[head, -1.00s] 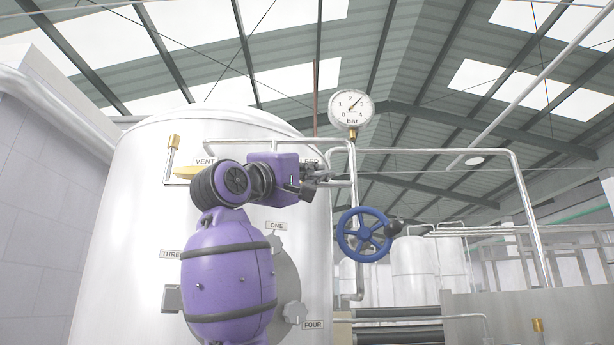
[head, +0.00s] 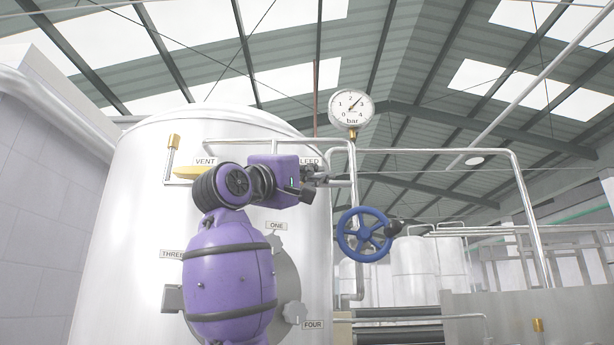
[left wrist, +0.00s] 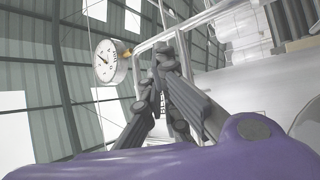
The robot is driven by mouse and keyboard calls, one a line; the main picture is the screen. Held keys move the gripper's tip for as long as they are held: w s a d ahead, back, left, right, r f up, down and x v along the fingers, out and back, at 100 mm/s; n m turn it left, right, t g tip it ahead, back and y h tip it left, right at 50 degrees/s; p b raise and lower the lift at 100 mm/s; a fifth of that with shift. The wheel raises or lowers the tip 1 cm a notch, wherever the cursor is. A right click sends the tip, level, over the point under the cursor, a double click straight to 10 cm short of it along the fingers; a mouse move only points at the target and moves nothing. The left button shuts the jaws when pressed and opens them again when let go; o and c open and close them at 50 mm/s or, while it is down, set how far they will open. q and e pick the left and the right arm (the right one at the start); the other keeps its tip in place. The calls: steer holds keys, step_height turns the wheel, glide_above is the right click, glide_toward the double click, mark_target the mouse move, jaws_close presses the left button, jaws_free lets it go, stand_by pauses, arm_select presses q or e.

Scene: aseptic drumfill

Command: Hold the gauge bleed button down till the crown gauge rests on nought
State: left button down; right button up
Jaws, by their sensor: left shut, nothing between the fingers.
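The crown gauge (head: 351,109) is a round white dial marked in bar on a pipe at the tank's upper right. Its needle points between 2 and 3. It also shows in the left wrist view (left wrist: 110,61). A label (head: 309,161) reading "LEED", its first letter covered, sits on the tank behind my gripper. My left gripper (head: 322,173) is shut and empty, in front of the tank just below this label. Its closed fingers show in the left wrist view (left wrist: 164,62). The bleed button is hidden, so I cannot tell whether the fingers touch it. My right gripper is not in view.
The steel tank (head: 135,210) fills the left middle. A yellow VENT handle (head: 186,173) is left of my wrist. A blue handwheel (head: 363,235) and pipes stand right of my gripper. Free air lies above the arm.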

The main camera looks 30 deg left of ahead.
arm_select(q)
steer(key=shift+w+a, duration=0.3)
steer(key=shift+w, duration=0.2)
stand_by(2.6)
steer(key=shift+s+d, duration=0.1)
steer(key=shift+s, duration=0.05)
steer(key=shift+s+d, duration=0.45)
steer(key=shift+s, duration=0.25)
steer(key=s+d, duration=0.1)
steer(key=s, duration=0.2)
steer(key=s+d, duration=0.1)
steer(key=shift+s+d, duration=0.15)
steer(key=shift+d, duration=0.15)
stand_by(0.8)
